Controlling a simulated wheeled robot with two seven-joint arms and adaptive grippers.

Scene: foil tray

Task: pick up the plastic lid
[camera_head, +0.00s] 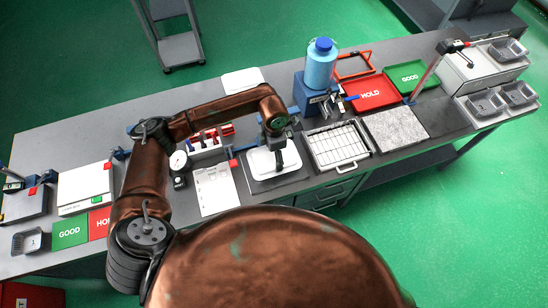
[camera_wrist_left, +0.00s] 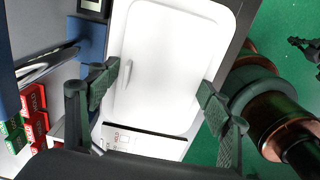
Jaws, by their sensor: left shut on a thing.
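The plastic lid (camera_head: 260,164) is a white rounded rectangle over a dark mat near the table's front edge in the head view. It also fills the middle of the left wrist view (camera_wrist_left: 165,60), with a raised rim and a small ridge. My left gripper (camera_head: 279,155) reaches down over the lid from above. In the wrist view its two dark fingers (camera_wrist_left: 158,82) stand wide apart at opposite long edges of the lid, shut on it. Whether the lid is clear of the surface below cannot be told. My right gripper is not recognisable in either view.
A wire-grid tray (camera_head: 338,147) stands right of the lid, and a printed sheet (camera_head: 215,188) lies left of it. A blue bottle (camera_head: 320,64) stands behind. Red HOLD (camera_head: 369,92) and green GOOD (camera_head: 414,76) trays lie at the back right.

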